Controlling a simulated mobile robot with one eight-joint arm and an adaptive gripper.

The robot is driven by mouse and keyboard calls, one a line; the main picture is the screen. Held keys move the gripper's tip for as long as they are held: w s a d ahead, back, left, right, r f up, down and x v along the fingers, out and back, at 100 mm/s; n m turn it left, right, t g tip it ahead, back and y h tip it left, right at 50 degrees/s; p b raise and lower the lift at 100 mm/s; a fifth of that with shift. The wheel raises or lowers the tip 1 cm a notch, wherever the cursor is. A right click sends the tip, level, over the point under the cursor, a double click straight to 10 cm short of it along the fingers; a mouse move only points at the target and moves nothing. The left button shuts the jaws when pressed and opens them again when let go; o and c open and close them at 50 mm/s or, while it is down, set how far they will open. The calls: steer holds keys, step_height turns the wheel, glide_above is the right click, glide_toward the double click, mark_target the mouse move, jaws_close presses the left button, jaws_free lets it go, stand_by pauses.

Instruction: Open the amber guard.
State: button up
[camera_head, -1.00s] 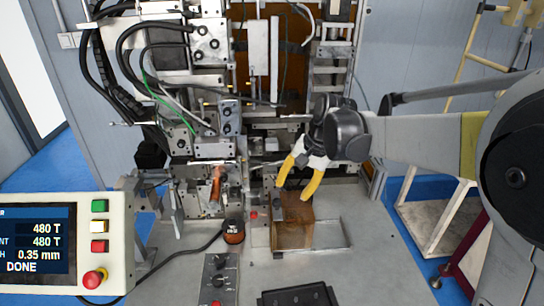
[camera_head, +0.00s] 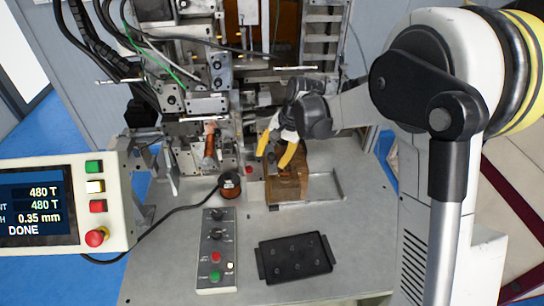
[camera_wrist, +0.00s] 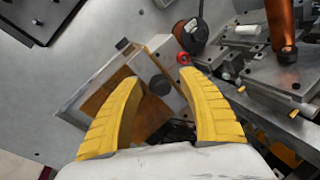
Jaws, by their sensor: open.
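The amber guard (camera_head: 289,188) is a see-through brown box standing on the machine's grey table. In the wrist view the guard (camera_wrist: 152,115) shows between and behind my fingers, with a round black knob (camera_wrist: 159,85) on it. My gripper (camera_head: 271,161) has two yellow fingers and is at the guard's upper part. In the wrist view my gripper (camera_wrist: 159,77) is open, with the knob between the fingertips and a gap to each finger. Whether the fingers touch the guard cannot be told. My fingers hide part of the guard.
A copper coil spool (camera_head: 230,186) with a cable stands left of the guard. A button box (camera_head: 217,250) and a black tray (camera_head: 295,257) lie in front. The control screen (camera_head: 40,205) reads DONE. The winder's tooling (camera_head: 208,145) crowds the back left.

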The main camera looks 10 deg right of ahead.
mark_target(301, 161)
jaws_close()
steer(key=d+b, duration=0.1)
steer(key=d, duration=0.9)
steer(key=shift+d+b, duration=0.25)
steer(key=shift+b, duration=0.05)
jaws_free()
steer(key=shift+r, duration=0.1)
